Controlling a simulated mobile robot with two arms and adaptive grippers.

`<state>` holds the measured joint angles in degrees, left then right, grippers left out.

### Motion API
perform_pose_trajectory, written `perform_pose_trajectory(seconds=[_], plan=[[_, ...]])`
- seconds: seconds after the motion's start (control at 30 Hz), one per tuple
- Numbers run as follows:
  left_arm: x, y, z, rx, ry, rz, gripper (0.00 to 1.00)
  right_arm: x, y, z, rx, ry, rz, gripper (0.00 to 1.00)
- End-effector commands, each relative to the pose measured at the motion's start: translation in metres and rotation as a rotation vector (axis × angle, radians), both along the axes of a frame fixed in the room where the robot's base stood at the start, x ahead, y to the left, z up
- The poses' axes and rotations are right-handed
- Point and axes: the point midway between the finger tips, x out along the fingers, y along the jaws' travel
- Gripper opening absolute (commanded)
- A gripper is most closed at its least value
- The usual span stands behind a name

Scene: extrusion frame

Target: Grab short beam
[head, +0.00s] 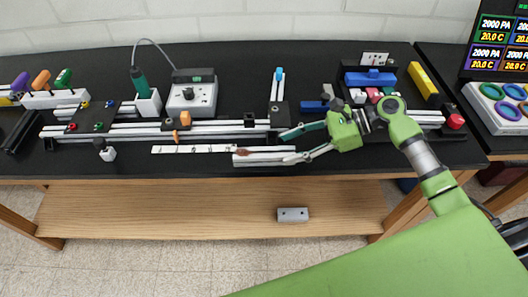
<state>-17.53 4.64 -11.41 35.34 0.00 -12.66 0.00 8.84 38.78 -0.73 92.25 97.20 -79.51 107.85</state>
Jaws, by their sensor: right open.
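A short light-grey beam (262,162) lies near the front edge of the black bench, below the long extrusion rails. My right gripper (283,147) reaches in from the right, with its green body to the right of the beam's right end. Its two fingers point left and are spread apart. One finger is over the rails behind, and the other is close to the beam's right part. Nothing is between the fingers that I can make out, and whether the near finger touches the beam cannot be told. My left gripper is not in view.
Long rails (200,132) run across the bench behind the beam. A white marked strip (195,149) lies just left of the beam. A soldering station (192,95), a blue-handled tool (370,79) and a yellow block (423,80) stand further back. A wooden shelf (200,210) is below.

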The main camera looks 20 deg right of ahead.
Motion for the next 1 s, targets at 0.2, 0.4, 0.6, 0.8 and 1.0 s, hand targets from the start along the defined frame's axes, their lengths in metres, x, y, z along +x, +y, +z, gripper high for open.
perform_pose_trajectory(seconds=[0.2, 0.4, 0.6, 0.8, 1.0], plan=[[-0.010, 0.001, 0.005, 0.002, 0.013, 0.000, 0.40, 0.007, 0.024, -0.012, 0.001, -0.001, 0.000, 0.48], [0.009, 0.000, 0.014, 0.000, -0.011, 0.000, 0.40, 0.011, 0.040, -0.017, 0.003, 0.000, 0.000, 0.48], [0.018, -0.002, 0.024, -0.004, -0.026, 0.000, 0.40, 0.019, 0.065, -0.030, 0.002, -0.002, 0.000, 0.48], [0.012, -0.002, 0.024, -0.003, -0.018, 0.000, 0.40, 0.021, 0.072, -0.036, -0.001, -0.002, -0.001, 0.48], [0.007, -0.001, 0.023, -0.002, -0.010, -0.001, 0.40, 0.021, 0.071, -0.036, -0.001, -0.002, -0.001, 0.32]])
